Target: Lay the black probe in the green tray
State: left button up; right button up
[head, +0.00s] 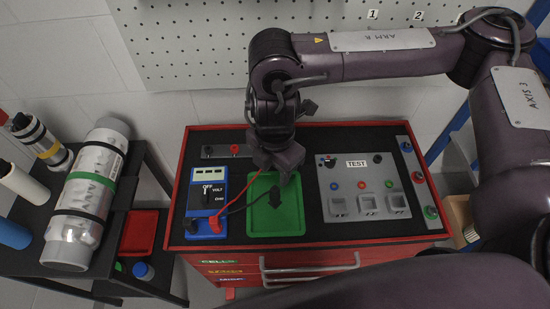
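The green tray (291,222) lies on the black top of the red cabinet, right of the blue multimeter (208,196). My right gripper (280,172) points down over the tray's back part. I cannot see whether its fingers are open or shut. A black lead (236,208) runs from the multimeter up over the tray towards the gripper's fingers. The black probe itself cannot be made out and may be hidden by the gripper. A dark arrow-like patch, perhaps shadow, shows on the tray floor. My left gripper is out of view.
A red lead (229,195) rises from the multimeter behind my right gripper. A grey test panel (358,204) with sockets stands right of the tray. A black side rack with a large silver cylinder (89,196) and a red bin (139,231) is at left. A pegboard (200,50) is behind.

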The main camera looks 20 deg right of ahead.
jog(key=shift+r, duration=1.65)
jog(key=shift+r, duration=0.1)
